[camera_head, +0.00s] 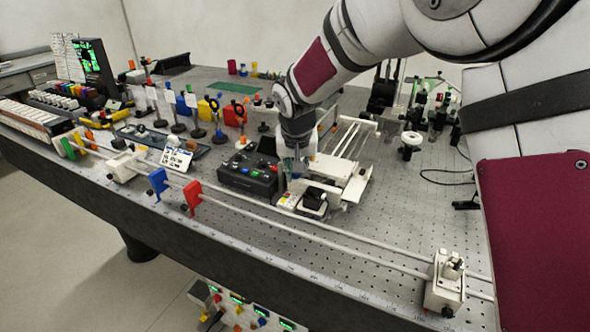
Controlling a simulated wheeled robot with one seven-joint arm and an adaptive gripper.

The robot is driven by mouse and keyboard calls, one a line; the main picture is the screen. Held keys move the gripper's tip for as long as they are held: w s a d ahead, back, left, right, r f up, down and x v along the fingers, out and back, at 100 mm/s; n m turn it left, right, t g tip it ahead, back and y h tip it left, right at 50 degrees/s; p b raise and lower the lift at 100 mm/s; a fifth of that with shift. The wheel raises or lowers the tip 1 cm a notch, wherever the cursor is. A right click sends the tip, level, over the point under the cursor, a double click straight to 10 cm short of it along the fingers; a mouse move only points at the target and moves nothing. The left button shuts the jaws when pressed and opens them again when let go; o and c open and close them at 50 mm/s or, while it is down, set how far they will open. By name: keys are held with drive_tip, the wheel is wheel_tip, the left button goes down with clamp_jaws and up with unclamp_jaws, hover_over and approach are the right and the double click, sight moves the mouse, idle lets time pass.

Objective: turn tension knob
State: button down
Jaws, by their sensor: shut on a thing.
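My gripper (292,168) points down at the middle of the bench, at the end of my arm reaching in from the upper right. It is at the left side of a white device (338,178) with pale rails. Its fingers are closed on a small part there, which I take to be the tension knob. The knob itself is hidden by the fingers and too small to make out. A black block (314,199) sits on the front of the device, just right of and below the fingertips.
A black control box (248,174) with coloured knobs stands close left of my gripper. Two long rails run along the bench front, carrying blue (158,187) and red (192,196) plates and a white block (445,284) at right. Several optic mounts stand behind. The perforated bench right of the device is mostly clear.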

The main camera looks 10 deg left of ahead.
drive_tip(key=n, duration=0.2)
drive_tip(key=n+y, duration=0.1)
drive_tip(key=n, duration=0.1)
drive_tip(key=n+g+y, duration=0.1)
drive_tip(key=n, duration=0.1)
drive_tip(key=shift+w+d, duration=0.2)
drive_tip(key=shift+d, duration=0.2)
drive_tip(key=n+g, duration=0.1)
drive_tip(key=n, duration=0.2)
drive_tip(key=n+y, duration=0.1)
drive_tip(key=n, duration=0.1)
drive_tip(key=shift+w+n+g+y, duration=0.2)
drive_tip(key=shift+n+g+y, duration=0.1)
drive_tip(key=shift+n+g, duration=0.1)
drive_tip(key=n, duration=0.2)
drive_tip(key=n+g+b, duration=0.2)
drive_tip(key=n, duration=0.1)
drive_tip(key=shift+w+f+n, duration=0.1)
drive_tip(key=shift+w+n, duration=0.2)
drive_tip(key=n+g+b, duration=0.1)
drive_tip(key=n, duration=0.1)
drive_tip(key=n+b, duration=0.1)
drive_tip(key=n, duration=0.1)
drive_tip(key=shift+w+n+g, duration=0.1)
drive_tip(key=shift+n+g, duration=0.3)
drive_tip(key=shift+b, duration=0.3)
drive_tip(key=c, duration=1.8)
unclamp_jaws()
